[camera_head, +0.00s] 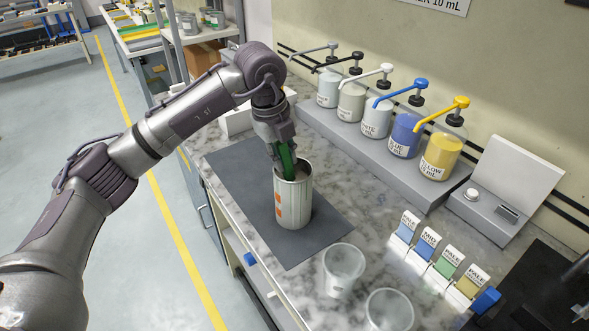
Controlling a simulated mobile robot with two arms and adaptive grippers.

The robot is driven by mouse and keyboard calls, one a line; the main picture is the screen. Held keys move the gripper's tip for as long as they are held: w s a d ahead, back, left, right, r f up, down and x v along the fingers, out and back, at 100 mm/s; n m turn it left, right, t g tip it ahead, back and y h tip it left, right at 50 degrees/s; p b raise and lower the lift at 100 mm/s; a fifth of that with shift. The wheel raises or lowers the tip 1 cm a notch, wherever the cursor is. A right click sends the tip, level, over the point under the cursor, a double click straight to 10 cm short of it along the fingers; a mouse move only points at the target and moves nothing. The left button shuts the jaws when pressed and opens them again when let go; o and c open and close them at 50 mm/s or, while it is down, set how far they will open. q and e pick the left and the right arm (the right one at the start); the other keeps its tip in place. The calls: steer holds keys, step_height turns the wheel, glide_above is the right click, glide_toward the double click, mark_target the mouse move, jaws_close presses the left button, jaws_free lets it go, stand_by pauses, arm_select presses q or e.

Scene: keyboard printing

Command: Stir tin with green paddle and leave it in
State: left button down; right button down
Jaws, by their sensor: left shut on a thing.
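The tin (293,205) is a light grey can with orange marks on its side. It stands upright on a dark grey mat (245,173) on the marble counter. The green paddle (286,157) is upright, with its lower part inside the tin and hidden by the wall. My left gripper (281,143) is shut on the paddle's upper part, just above the tin's rim. The tin's contents are mostly hidden. My right gripper is not in view.
Pump bottles, including a blue one (405,133) and a yellow one (441,152), line the back. Two clear cups (342,268) (389,311) stand in front. Labelled colour cards (445,262) and a scale (497,205) are at the right. The mat around the tin is clear.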

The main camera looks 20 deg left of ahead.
mark_target(278, 142)
arm_select(q)
steer(key=shift+f+b, duration=0.5)
steer(key=shift+f, duration=0.25)
steer(key=shift+f, duration=0.15)
steer(key=c, duration=0.9)
jaws_free()
steer(key=shift+c, duration=0.2)
steer(key=shift+o, duration=0.3)
steer(key=o, duration=0.9)
steer(key=shift+p+v, duration=2.85)
steer(key=shift+v, duration=2.2)
